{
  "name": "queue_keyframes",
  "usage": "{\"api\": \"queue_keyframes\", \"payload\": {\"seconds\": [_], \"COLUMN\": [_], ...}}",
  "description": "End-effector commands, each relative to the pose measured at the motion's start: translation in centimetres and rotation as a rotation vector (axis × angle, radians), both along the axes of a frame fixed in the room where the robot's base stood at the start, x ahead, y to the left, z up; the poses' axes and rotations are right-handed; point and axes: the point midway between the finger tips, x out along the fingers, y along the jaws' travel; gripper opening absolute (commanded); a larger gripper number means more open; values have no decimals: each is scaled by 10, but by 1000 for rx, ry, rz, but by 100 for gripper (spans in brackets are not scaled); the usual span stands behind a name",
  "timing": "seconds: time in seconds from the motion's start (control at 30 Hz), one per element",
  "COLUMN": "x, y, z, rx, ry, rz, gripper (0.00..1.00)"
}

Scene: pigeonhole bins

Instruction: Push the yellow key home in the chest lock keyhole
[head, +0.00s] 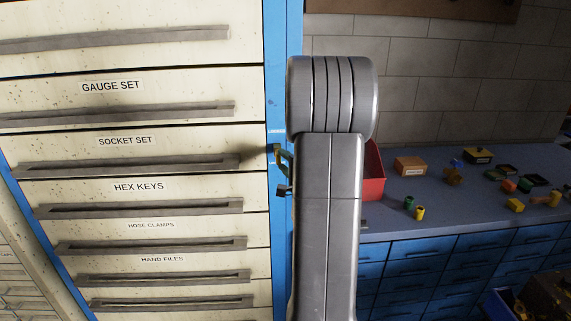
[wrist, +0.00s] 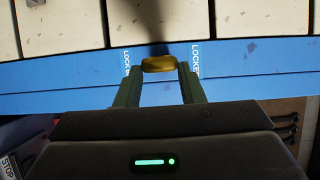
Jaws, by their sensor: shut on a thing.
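The yellow key (wrist: 159,64) is between the fingertips of my gripper (wrist: 159,72) in the wrist view. My gripper is shut on it, one dark green finger on each side. The key's head lies over the blue edge strip (wrist: 235,60) of the chest, between two white LOCKED labels. The keyhole is hidden, and I cannot tell how deep the key sits. In the head view my gripper (head: 281,168) is at the blue upright of the chest (head: 277,60), mostly behind my arm.
Cream drawers (head: 140,150) with grey handles fill the left of the head view. To the right, a blue bench (head: 460,215) carries a red bin (head: 373,175), a small orange box (head: 410,165) and several small loose parts. A tiled wall stands behind.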

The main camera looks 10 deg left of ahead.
Motion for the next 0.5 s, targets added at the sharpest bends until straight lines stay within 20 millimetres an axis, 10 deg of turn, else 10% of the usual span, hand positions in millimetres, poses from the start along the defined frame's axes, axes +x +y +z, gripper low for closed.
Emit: {"api": "queue_keyframes", "payload": {"seconds": [0.5], "x": [11], "y": [3], "z": [0], "rx": [0], "ry": [0], "rz": [0], "gripper": [4]}}
